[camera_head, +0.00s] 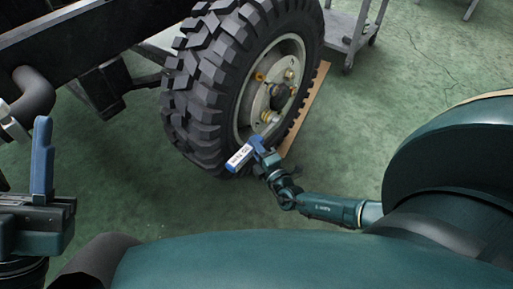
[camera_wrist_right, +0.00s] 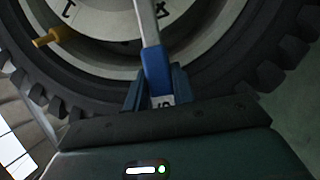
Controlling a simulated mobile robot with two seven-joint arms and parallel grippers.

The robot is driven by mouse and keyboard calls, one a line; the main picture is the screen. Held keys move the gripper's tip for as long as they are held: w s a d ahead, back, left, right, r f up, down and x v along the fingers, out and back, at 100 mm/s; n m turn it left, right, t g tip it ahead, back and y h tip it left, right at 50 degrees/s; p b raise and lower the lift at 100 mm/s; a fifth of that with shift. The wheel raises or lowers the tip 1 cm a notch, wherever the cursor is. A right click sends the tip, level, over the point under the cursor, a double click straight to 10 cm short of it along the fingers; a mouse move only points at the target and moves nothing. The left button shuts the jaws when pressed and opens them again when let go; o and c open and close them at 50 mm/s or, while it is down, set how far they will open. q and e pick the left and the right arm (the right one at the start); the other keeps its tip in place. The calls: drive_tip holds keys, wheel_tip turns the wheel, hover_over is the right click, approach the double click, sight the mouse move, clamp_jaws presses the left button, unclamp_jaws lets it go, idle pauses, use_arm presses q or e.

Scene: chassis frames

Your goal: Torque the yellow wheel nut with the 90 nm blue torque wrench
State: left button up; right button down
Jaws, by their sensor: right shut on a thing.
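The blue torque wrench (camera_head: 240,158) has a white label whose print I cannot read surely. My right gripper (camera_head: 268,163) is shut on its blue handle, low in front of the wheel. In the right wrist view, the handle (camera_wrist_right: 157,72) sits between the fingers of my right gripper (camera_wrist_right: 157,90), and its silver shaft runs up across the rim; the wrench head is out of that frame. A yellow piece (camera_wrist_right: 47,37) shows left of the shaft in the wrist view. My left gripper (camera_head: 42,165) is partly in view; its opening is unclear.
The dark chassis frame (camera_head: 90,35) fills the upper left. A grey cart (camera_head: 348,25) stands at the back. Open floor (camera_head: 400,85) lies right of the wheel.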

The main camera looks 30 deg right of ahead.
drive_tip(key=shift+w+a+r, duration=0.1)
drive_tip(key=shift+w+a, duration=0.05)
drive_tip(key=shift+w, duration=0.25)
idle(0.6)
drive_tip(key=shift+r, duration=0.1)
idle(0.3)
drive_tip(key=shift+d+r+m+g+p, duration=0.2)
drive_tip(key=shift+r+m+g+p, duration=0.3)
drive_tip(key=shift+r+m+p, duration=0.85)
drive_tip(key=shift+r, duration=0.15)
